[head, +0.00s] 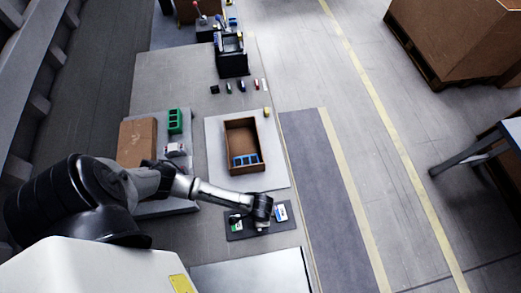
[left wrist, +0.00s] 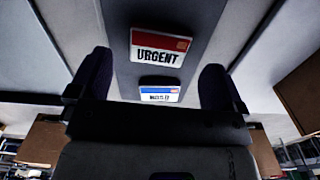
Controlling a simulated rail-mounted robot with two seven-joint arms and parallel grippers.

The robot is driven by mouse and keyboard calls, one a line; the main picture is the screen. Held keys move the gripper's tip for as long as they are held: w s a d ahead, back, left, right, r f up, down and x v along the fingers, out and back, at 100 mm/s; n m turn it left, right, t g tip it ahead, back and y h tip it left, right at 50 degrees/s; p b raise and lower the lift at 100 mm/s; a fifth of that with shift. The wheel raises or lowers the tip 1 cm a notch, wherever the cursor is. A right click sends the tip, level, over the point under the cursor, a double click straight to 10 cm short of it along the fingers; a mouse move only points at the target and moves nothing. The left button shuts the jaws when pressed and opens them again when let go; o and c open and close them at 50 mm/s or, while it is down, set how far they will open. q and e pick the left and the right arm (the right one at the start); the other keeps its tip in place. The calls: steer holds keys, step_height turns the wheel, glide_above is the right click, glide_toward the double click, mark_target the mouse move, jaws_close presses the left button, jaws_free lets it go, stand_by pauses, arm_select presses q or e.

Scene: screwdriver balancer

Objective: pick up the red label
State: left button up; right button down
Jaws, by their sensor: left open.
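The red label (left wrist: 161,47) is a white card with a red top band and the word URGENT, seen in the left wrist view beyond the fingertips. A blue-banded label (left wrist: 159,90) lies beside it, between the fingers in the picture. My left gripper (left wrist: 157,80) is open, with nothing between its fingers that I can see as held. In the head view my left gripper (head: 262,211) hangs over the dark mat (head: 240,233) with the labels. There the blue label (head: 281,212) shows to its right; the red label cannot be made out. My right gripper is not in view.
A brown open box (head: 244,125) with a blue rack inside stands behind the mat. A cardboard box (head: 136,142) and green holder (head: 175,121) stand at the left. Small parts and a black stand (head: 231,62) are farther back. The silver surface (head: 255,275) in front is clear.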

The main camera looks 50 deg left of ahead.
arm_select(q)
steer(key=shift+s+f, duration=0.1)
steer(key=shift+f, duration=1.55)
steer(key=c, duration=1.1)
steer(key=shift+r, duration=0.15)
